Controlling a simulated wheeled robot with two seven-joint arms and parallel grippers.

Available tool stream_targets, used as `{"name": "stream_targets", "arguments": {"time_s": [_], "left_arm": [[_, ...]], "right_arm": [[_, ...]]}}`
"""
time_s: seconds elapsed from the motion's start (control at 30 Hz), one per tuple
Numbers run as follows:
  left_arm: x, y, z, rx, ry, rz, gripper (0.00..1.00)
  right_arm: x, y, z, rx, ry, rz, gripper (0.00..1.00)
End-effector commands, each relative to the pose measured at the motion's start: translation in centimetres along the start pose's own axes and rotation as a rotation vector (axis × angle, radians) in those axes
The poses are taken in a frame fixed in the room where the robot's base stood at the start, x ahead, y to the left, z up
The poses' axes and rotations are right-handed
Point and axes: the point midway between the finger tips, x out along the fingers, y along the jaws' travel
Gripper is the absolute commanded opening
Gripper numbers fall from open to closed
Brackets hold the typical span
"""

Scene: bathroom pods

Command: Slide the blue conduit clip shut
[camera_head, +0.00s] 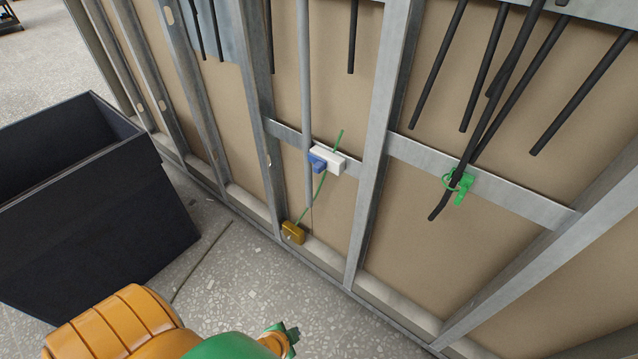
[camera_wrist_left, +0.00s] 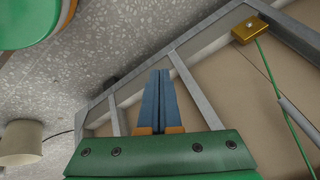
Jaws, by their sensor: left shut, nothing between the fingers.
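The blue conduit clip (camera_head: 317,163) sits at the left end of a white block (camera_head: 330,157) on the wall's horizontal metal rail. A thin grey conduit (camera_head: 305,100) runs down beside it; I cannot tell whether the clip is around it. My left gripper (camera_head: 292,335) is low in the head view, well below the clip and apart from it. In the left wrist view its blue fingers (camera_wrist_left: 160,75) are together with nothing between them. The clip does not show clearly there. My right gripper is not in view.
A green cable (camera_head: 320,185) runs from the white block to a yellow box (camera_head: 292,232) at the wall's foot. A green clamp (camera_head: 460,186) around black cables is to the right. A dark bin (camera_head: 110,220) stands left.

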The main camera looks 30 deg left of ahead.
Motion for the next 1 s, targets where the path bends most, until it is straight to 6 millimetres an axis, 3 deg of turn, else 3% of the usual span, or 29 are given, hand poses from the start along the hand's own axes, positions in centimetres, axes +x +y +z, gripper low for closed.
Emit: {"name": "stream_targets", "arguments": {"time_s": [0.03, 0.07, 0.17, 0.3, 0.4, 0.5, 0.6, 1.0], "left_arm": [[1.5, -2.4, -2.6, 0.091, 0.085, -0.083, 0.0], [1.4, -4.2, -4.6, 0.156, 0.135, -0.141, 0.0], [-0.8, -10.0, -10.8, 0.367, 0.271, -0.366, 0.0], [-7.0, -16.1, -17.3, 0.603, 0.378, -0.693, 0.0], [-11.4, -18.5, -19.8, 0.706, 0.403, -0.873, 0.0], [-14.3, -19.6, -21.0, 0.761, 0.409, -0.981, 0.0], [-15.6, -20.0, -21.5, 0.779, 0.411, -1.022, 0.0], [-15.4, -20.7, -22.3, 0.779, 0.413, -1.024, 0.0]], "right_arm": [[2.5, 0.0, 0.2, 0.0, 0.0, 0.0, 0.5], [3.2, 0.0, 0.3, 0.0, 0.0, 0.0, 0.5], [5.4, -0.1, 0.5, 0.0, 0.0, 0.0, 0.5], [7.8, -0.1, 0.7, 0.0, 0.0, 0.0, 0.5], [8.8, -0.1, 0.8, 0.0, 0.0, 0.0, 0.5], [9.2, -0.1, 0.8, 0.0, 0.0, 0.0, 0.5], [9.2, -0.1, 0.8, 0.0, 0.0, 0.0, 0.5], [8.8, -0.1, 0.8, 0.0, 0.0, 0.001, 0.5]]}}
